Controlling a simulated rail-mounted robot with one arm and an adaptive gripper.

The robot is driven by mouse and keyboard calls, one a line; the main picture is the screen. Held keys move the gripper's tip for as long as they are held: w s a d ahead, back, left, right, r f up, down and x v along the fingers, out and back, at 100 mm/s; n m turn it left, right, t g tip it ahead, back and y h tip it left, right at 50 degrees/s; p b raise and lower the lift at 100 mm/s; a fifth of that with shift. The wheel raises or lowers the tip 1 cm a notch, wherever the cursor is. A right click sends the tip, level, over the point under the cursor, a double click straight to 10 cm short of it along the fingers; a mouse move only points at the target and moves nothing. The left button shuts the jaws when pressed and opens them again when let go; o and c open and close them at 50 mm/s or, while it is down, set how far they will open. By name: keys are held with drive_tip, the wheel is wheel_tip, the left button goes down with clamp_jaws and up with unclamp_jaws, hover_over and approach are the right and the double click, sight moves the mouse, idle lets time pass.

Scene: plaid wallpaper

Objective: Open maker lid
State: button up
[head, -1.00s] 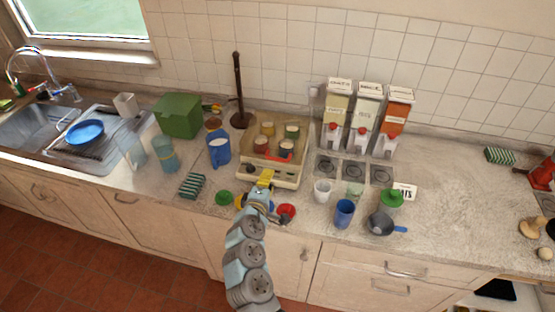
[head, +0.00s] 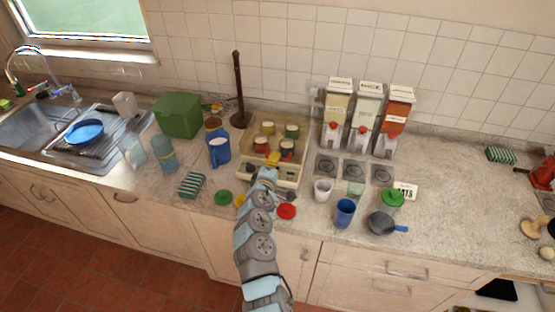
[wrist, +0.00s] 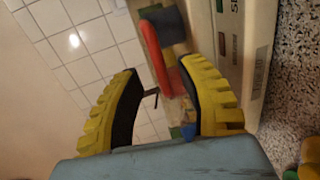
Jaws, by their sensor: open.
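The maker (head: 291,178) is a low beige appliance on the counter, with several coloured cups showing in its top. I cannot tell whether a clear lid covers them. My gripper (head: 268,168) is at the maker's front edge, partly hidden by my arm. In the wrist view my yellow-padded gripper (wrist: 160,72) is open, and the red bar shows in the gap, closer to the right finger. I cannot tell whether they touch. The maker's labelled side (wrist: 240,50) is at right.
Green (head: 223,197) and red (head: 286,211) round pieces lie in front of the maker. Dispensers (head: 366,105), a white cup (head: 323,190) and a blue cup (head: 344,212) stand to the right.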

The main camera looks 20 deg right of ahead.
drive_tip(key=shift+b+x, duration=0.5)
drive_tip(key=shift+x, duration=1.15)
clamp_jaws()
